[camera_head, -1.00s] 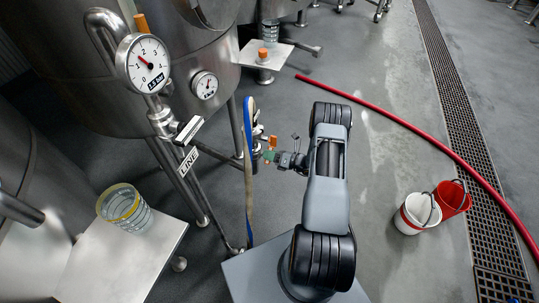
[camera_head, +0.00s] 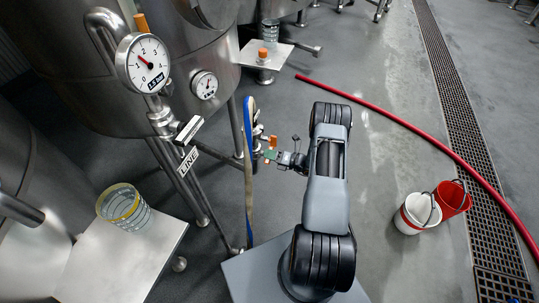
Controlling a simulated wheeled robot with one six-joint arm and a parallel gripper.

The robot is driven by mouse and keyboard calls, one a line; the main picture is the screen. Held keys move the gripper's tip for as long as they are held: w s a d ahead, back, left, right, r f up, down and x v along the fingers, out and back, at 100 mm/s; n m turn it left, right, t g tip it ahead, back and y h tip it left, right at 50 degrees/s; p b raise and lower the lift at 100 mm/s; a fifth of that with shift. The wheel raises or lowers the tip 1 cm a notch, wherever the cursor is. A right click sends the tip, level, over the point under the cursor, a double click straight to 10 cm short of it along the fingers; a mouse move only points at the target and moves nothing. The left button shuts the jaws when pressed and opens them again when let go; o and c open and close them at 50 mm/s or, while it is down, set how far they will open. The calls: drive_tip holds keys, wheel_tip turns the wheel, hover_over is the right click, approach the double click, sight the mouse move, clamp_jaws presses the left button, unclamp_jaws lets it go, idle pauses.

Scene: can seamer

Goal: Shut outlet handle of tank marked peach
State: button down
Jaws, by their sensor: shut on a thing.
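My gripper (camera_head: 272,154) is at the end of my arm, beside the valve fittings (camera_head: 257,130) behind the blue-edged upright strip. Its tips are small in view and look shut on an outlet handle with an orange end (camera_head: 273,142). A small green piece shows at the tips; I cannot tell what it is. The steel tank (camera_head: 90,95) at the upper left carries a large dial gauge (camera_head: 143,62) and a smaller gauge (camera_head: 204,85). No mark reading peach is legible. The handle's exact angle is too small to tell.
A glass jar with a yellow rim (camera_head: 124,208) stands on a steel table (camera_head: 95,275). A red hose (camera_head: 400,122), a white bucket (camera_head: 415,214) and a red bucket (camera_head: 453,199) are on the floor at right.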

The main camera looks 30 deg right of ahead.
drive_tip(key=m, duration=0.6)
drive_tip(key=shift+f, duration=0.1)
idle(0.7)
drive_tip(key=c, duration=1.1)
unclamp_jaws()
drive_tip(key=shift+c, duration=0.2)
drive_tip(key=v, duration=1.4)
